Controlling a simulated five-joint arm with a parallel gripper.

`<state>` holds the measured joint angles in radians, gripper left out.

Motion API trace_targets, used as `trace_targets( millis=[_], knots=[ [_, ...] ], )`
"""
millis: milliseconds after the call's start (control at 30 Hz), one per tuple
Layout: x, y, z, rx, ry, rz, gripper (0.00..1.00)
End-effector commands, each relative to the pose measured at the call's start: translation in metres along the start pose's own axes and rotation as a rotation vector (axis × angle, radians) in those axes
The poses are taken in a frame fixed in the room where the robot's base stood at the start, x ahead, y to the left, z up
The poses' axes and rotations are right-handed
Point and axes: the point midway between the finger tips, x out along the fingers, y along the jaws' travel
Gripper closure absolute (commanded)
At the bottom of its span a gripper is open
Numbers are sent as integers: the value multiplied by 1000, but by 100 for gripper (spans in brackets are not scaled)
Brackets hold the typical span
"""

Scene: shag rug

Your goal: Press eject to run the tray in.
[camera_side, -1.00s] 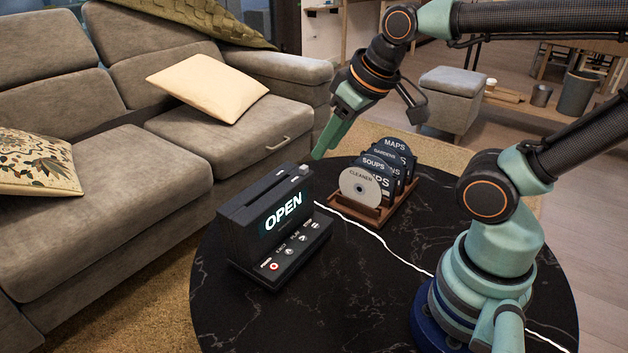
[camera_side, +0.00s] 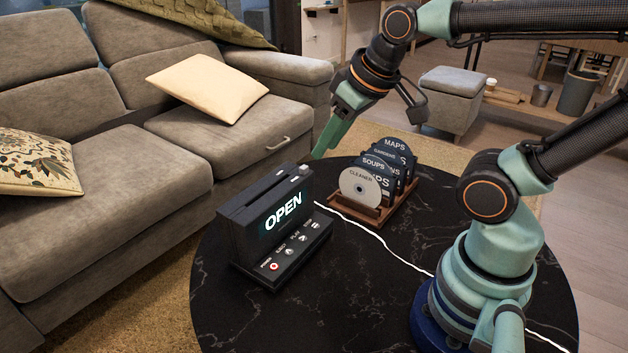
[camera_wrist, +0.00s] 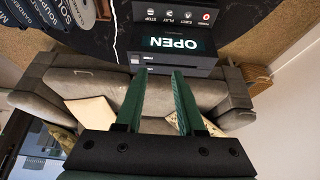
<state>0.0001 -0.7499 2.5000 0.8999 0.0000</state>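The black disc player (camera_side: 250,235) stands on the round table with OPEN lit on its display (camera_side: 284,212). The display reads upside down in the wrist view (camera_wrist: 175,43). A row of small buttons runs along its front ledge. The eject button (camera_side: 288,251) lies between play and the power button, which glows red; it also shows in the wrist view (camera_wrist: 187,14). I cannot make out a tray clearly. My gripper (camera_side: 318,156) hangs beyond the player's top right end, apart from the buttons. The wrist view shows its green fingers (camera_wrist: 161,72) apart with nothing between them.
A wooden rack (camera_side: 372,212) of labelled discs, CLEANER in front, stands right of the player. A white cable (camera_side: 375,238) crosses the black marble table (camera_side: 350,300). The table front is clear. A grey sofa (camera_side: 130,170) stands behind and left.

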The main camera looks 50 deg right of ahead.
Motion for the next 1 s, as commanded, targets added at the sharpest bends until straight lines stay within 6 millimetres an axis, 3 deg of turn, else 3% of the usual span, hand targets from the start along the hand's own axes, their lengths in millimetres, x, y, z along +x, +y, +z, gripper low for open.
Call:
trace_targets(
  millis=[33,100,133,1000],
  knots=[
    [0,0,0,0,0,0,66],
    [0,0,0,0,0,0,93],
    [0,0,0,0,0,0,100],
    [0,0,0,0,0,0,100]
  ],
)
